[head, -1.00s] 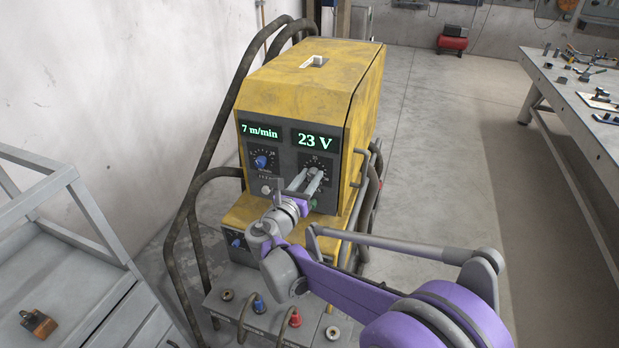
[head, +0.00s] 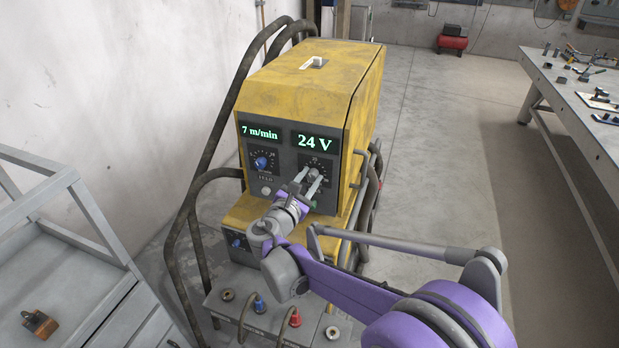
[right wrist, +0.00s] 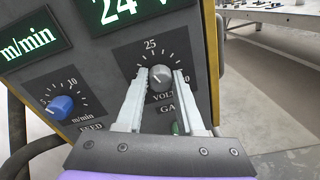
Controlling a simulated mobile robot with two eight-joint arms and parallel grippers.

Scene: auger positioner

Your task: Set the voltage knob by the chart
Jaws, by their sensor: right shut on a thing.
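The yellow welding machine (head: 310,85) stands in the middle of the head view. Its right display (head: 314,141) reads 24 V and its left display (head: 260,131) reads 7 m/min. My right gripper (head: 312,177) is shut on the grey voltage knob, whose face shows between the fingers in the right wrist view (right wrist: 160,78). A scale around the knob shows 25 at the upper left. The blue feed knob (right wrist: 60,106) is to the left of the gripper, apart from it. My left gripper is not in view. I see no chart that I can make out.
Dark hoses (head: 180,235) loop along the machine's left side. Below are blue (head: 259,304) and red (head: 295,318) connectors. A grey cart (head: 95,265) stands at left and a workbench (head: 565,90) at right. The floor between machine and bench is clear.

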